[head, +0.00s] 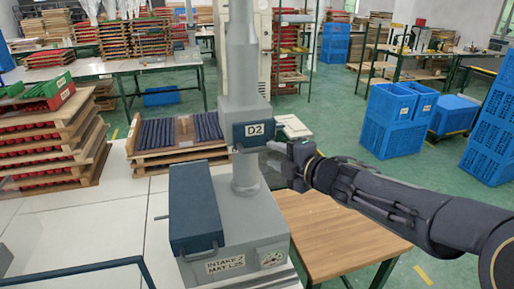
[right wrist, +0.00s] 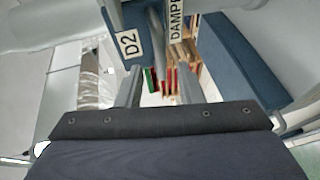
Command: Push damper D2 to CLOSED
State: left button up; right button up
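Damper D2 (head: 262,135) is a dark blue block with a white "D2" label, set across a grey vertical duct (head: 240,60). In the right wrist view, the D2 block (right wrist: 128,20) and a part-cut "DAMP" label (right wrist: 175,18) are ahead of the gripper (right wrist: 168,92). Its two grey fingers are apart with nothing held between them. My left gripper is not in view.
Below the duct stands a grey box (head: 240,250) marked "INTAKE 2", with a blue hinged-looking box (head: 195,205) at its left. A wooden table (head: 335,235) lies under my right arm. Trays of dark strips (head: 180,133) and stacked red-filled trays (head: 45,150) stand left.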

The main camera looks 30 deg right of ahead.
aim_at(263, 150)
jog(key=x, duration=0.6)
jog(key=shift+b, duration=0.35)
grip_shut()
